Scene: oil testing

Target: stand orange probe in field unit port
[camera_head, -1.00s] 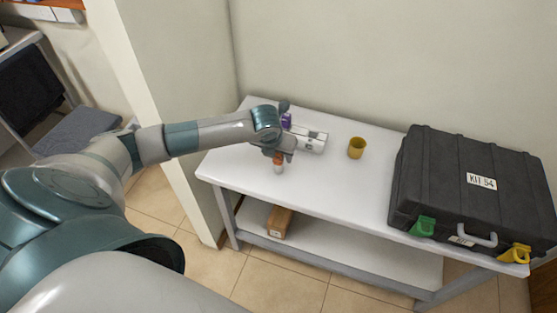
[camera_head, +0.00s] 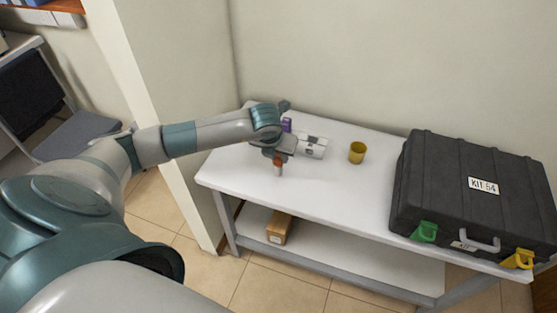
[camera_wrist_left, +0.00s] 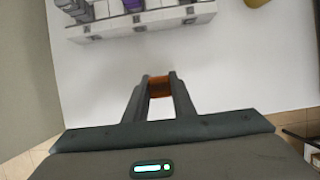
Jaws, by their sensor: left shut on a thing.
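The orange probe (camera_head: 278,167) is in my left gripper (camera_head: 278,157), above or at the table's front left part; I cannot tell whether its pale lower tip touches the tabletop. In the left wrist view the orange part of the probe (camera_wrist_left: 160,86) sits between the two fingertips of my left gripper (camera_wrist_left: 159,84). The white field unit (camera_head: 313,147) stands just behind, with a purple item (camera_head: 287,125) at its left end. In the left wrist view the unit (camera_wrist_left: 145,24) lies beyond the fingers, apart from the probe. My right gripper is not in view.
A yellow cup (camera_head: 357,152) stands right of the unit. A large black case (camera_head: 470,200) marked "KIT 54" fills the table's right end. The white tabletop (camera_head: 325,195) is clear in front. A cardboard box (camera_head: 279,228) lies on the lower shelf. A wall runs behind.

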